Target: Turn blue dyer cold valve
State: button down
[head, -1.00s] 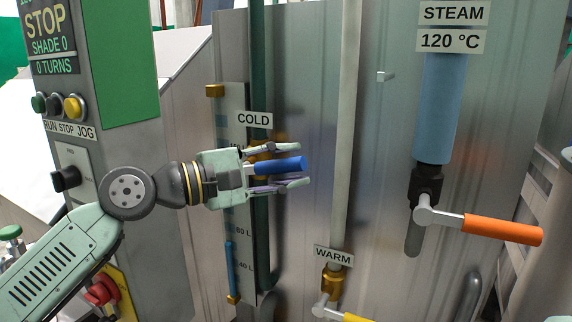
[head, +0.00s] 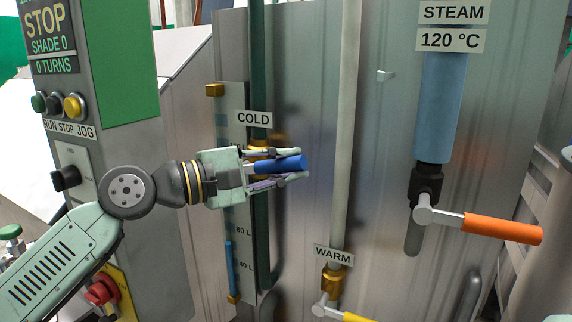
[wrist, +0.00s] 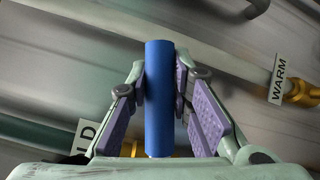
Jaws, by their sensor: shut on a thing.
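The cold valve's blue handle (head: 281,165) sticks out to the right below the COLD label (head: 254,119), roughly level. Its brass body (head: 258,146) is partly hidden behind my gripper. My gripper (head: 292,165) reaches in from the left with its fingers shut on the blue handle, one above it and one below. In the wrist view the blue handle (wrist: 159,100) stands between the two purple finger pads, with its far end past the fingertips.
The warm valve (head: 332,280) with a yellow lever is below right. An orange steam lever (head: 502,229) is at the right. The control panel (head: 85,75) with buttons, a black knob (head: 66,178) and a red knob (head: 102,290) stands left, close to my arm. A level gauge is behind my gripper.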

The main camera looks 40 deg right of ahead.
jog(key=shift+s+d+f+m+t+y+b, duration=0.15)
jog(key=shift+f+m+y+b, duration=0.6)
jog(key=shift+b, duration=0.95)
jog(key=shift+s+a+f+m+t+y+b, duration=0.2)
jog(key=shift+f+m+b, duration=0.55)
jog(key=shift+b, duration=0.9)
jog(key=shift+w+f, duration=0.1)
jog(key=shift+f, duration=0.05)
jog(key=c, duration=1.4)
grip_release()
jog(key=shift+c, duration=0.2)
jog(key=shift+n, duration=0.3)
jog(key=v, duration=1.2)
